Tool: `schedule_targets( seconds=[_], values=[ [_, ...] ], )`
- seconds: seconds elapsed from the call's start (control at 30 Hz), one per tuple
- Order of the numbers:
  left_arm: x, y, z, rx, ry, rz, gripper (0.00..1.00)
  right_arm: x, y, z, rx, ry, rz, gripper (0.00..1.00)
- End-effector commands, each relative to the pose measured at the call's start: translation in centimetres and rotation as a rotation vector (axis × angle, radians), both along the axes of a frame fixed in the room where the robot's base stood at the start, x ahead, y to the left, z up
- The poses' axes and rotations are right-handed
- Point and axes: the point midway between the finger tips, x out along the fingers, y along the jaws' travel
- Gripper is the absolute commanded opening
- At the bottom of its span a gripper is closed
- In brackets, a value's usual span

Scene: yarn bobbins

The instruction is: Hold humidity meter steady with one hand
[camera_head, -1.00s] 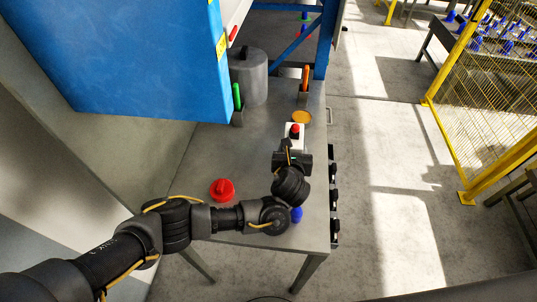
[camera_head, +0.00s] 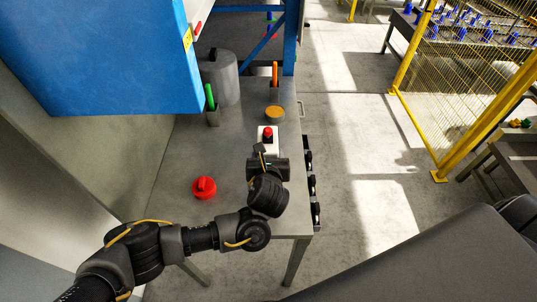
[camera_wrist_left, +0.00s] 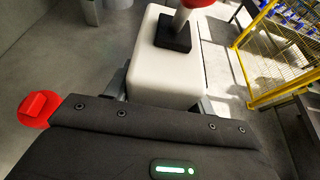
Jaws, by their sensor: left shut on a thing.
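The humidity meter, a white block (camera_head: 265,146) with a red knob on a black base on top, is on the grey table near its right edge. It fills the upper middle of the left wrist view (camera_wrist_left: 150,62). My left gripper (camera_head: 267,155) reaches it from the near side and is shut on the white block, with a finger showing at each side in the wrist view. The gripper body hides the block's near end. My right gripper is not in view.
A red knob-like object (camera_head: 204,188) sits left of my gripper. Behind are an orange-topped round container (camera_head: 274,113), holders with a green stick (camera_head: 210,97) and an orange stick (camera_head: 275,74), and a grey cylinder (camera_head: 219,79). A blue cabinet (camera_head: 120,60) overhangs the left.

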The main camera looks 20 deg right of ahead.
Motion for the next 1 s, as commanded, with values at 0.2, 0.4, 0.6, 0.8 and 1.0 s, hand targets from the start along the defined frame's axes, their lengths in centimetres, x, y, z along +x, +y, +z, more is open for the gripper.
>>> schedule_targets(
  seconds=[0.2, 0.4, 0.6, 0.8, 1.0],
  values=[
    [0.0, -0.1, -0.1, -0.002, 0.000, -0.002, 0.33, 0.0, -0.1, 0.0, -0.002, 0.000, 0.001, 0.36],
    [-0.1, -0.2, -0.7, -0.002, 0.000, -0.002, 0.33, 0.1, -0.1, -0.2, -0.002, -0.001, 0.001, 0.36],
    [0.0, -0.2, -1.3, -0.001, -0.001, -0.003, 0.33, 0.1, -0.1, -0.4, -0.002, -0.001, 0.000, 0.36],
    [0.0, -0.2, -1.9, -0.002, -0.001, -0.004, 0.33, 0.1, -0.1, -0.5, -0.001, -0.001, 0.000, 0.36],
    [-0.1, -0.2, -2.5, -0.002, 0.000, -0.004, 0.33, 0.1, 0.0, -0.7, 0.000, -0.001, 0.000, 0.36]
  ],
)
